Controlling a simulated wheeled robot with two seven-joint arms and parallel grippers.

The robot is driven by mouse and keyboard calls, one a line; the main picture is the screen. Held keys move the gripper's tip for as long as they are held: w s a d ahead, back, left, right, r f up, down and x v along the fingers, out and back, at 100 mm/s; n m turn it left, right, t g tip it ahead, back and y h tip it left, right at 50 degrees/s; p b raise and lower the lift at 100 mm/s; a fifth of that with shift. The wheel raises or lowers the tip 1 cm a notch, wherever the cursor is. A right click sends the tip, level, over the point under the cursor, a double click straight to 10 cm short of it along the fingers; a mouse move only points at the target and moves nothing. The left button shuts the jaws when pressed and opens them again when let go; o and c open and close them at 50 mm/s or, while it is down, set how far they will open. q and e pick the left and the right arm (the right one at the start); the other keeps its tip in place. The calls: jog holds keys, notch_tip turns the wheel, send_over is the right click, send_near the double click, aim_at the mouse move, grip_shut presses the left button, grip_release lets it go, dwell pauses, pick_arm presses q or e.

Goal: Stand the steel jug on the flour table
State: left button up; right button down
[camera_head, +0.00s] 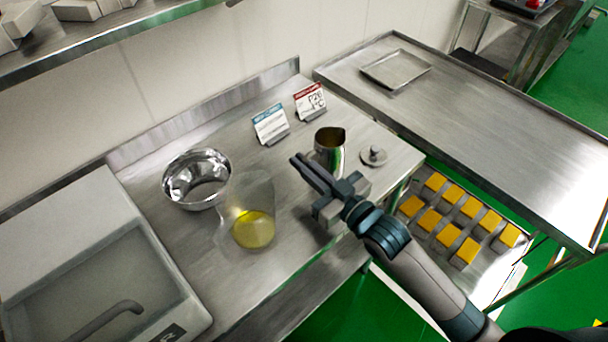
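The steel jug (331,149) stands upright on a steel table (225,277), with its dark open mouth up. My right gripper (299,159) reaches in from the lower right, in front of the jug's lower left side. Its fingers lie close together and point to the upper left, past the jug. They hide part of the jug's lower body; I see nothing held between them, and I cannot tell whether they touch it. A second steel table (500,130) stands to the right; no label shows which one is the flour table. My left gripper is not in view.
A steel bowl (197,179), a clear vessel with yellow liquid (252,229), two sign cards (270,124) and a small lidded item (374,156) surround the jug. The right table bears a shallow tray (396,69) and is otherwise clear. Yellow blocks (448,236) lie below.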

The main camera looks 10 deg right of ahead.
pick_arm(q)
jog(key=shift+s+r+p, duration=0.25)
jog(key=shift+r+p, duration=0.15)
jog(key=shift+p, duration=0.05)
pick_arm(e)
jog(key=shift+f, duration=1.95)
jog(key=c, duration=1.9)
grip_release()
jog(key=shift+c, duration=0.2)
jog(key=shift+s, duration=0.1)
